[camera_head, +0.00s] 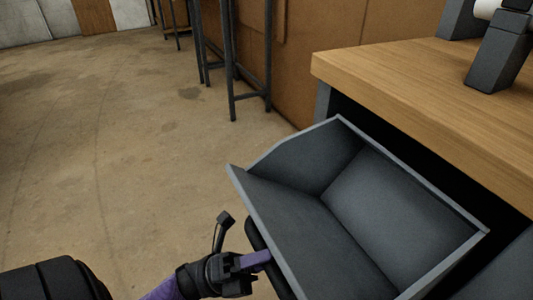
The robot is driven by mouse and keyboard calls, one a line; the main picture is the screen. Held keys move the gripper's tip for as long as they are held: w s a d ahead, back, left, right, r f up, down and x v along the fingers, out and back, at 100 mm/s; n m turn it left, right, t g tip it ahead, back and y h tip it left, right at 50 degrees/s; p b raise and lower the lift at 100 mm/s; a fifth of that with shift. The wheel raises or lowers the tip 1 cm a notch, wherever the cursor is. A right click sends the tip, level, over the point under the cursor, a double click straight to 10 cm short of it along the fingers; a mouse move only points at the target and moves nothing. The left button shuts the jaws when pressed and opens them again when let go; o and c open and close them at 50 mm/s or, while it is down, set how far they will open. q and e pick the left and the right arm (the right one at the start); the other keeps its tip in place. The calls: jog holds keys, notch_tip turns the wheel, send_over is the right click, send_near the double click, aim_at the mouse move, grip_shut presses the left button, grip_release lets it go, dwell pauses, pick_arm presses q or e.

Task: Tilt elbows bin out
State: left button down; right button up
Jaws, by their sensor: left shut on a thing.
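A grey bin (281,227) is tilted out from beneath the wooden bench top, its open top facing up. Its inside looks empty, and no label shows on the parts in view. A dark bar handle (255,234) runs along its front face. My left gripper (262,260) comes in from the lower left and is shut on the handle. The lower part of the bin is cut off by the bottom of the view. My right gripper is not in view.
The wooden bench top (430,88) overhangs the bin at the right, with a dark stand (500,55) on it. Dark metal legs (250,60) stand by a brown panel (330,45) behind. The concrete floor (120,160) at left is clear.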

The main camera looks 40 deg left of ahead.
pick_arm(q)
jog(key=shift+c, duration=2.2)
grip_release()
jog(key=shift+f, duration=0.1)
jog(key=v, duration=1)
jog(key=shift+b, duration=0.45)
